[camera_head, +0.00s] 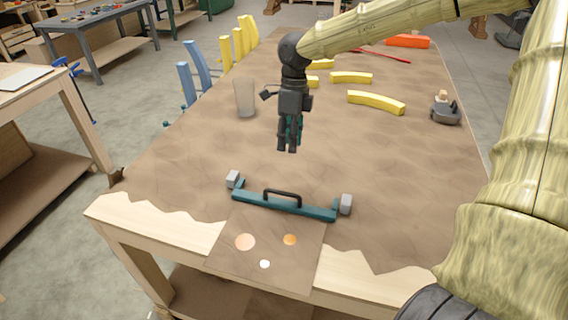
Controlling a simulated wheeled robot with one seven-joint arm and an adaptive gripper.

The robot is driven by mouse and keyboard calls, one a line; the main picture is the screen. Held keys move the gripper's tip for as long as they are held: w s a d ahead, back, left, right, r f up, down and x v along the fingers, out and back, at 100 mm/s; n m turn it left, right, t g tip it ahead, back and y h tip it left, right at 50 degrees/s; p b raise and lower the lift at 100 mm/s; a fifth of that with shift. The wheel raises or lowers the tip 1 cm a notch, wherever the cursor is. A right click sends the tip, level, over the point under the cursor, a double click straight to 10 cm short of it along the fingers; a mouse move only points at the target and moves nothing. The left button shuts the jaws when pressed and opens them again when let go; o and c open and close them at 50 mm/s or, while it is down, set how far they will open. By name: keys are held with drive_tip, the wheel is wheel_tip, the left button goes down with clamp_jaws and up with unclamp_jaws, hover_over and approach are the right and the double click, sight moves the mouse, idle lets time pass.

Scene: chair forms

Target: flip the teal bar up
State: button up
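The teal bar (250,203) lies low across the near end of the workbench, between two grey end blocks, left (233,179) and right (346,204). A black arched handle (283,193) stands on the middle of the bar. My gripper (287,150) points down above the bench, beyond the bar and apart from it. Its two dark fingers look close together, but I cannot tell whether they are open or shut. A bit of teal shows behind the fingers; I cannot tell what it belongs to.
A grey cup (244,98) stands left of my gripper. Curved yellow pieces (376,102), a grey tool (446,112) and an orange block (407,41) lie farther back. Bench around the bar is clear.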

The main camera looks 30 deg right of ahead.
drive_tip(key=p+x, duration=0.1)
drive_tip(key=x, duration=0.8)
drive_tip(key=shift+p, duration=0.3)
drive_tip(key=shift+s+r, duration=0.1)
clamp_jaws()
unclamp_jaws()
drive_tip(key=v, duration=1.2)
